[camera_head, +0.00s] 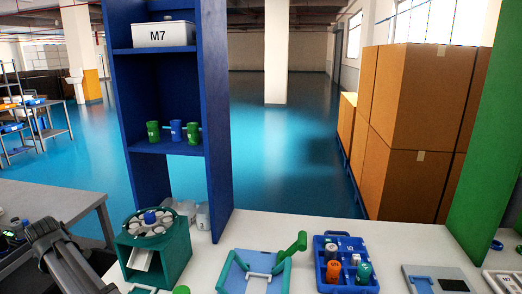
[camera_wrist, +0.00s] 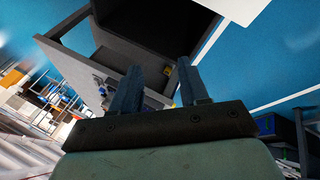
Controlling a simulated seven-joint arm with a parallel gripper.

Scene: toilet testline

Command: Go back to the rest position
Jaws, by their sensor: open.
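My gripper (camera_wrist: 158,68) shows in the wrist view with its two dark fingers apart and nothing between them. Beyond the fingers is a grey, box-like piece of furniture (camera_wrist: 85,62) with a dark opening, seen at a steep tilt. How far it is from the fingers I cannot tell. In the head view, dark grey parts of my arm show at the lower left, left of a green fixture (camera_head: 176,250). The fingers cannot be made out there.
The white table holds the green fixture with a round carousel, a blue-and-green fixture (camera_head: 240,272) and a blue tray (camera_head: 330,284) with bottles. A blue shelf (camera_head: 220,130) stands behind, bearing a white M7 bin (camera_head: 163,35) and several cups. A green panel (camera_head: 486,150) rises at right.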

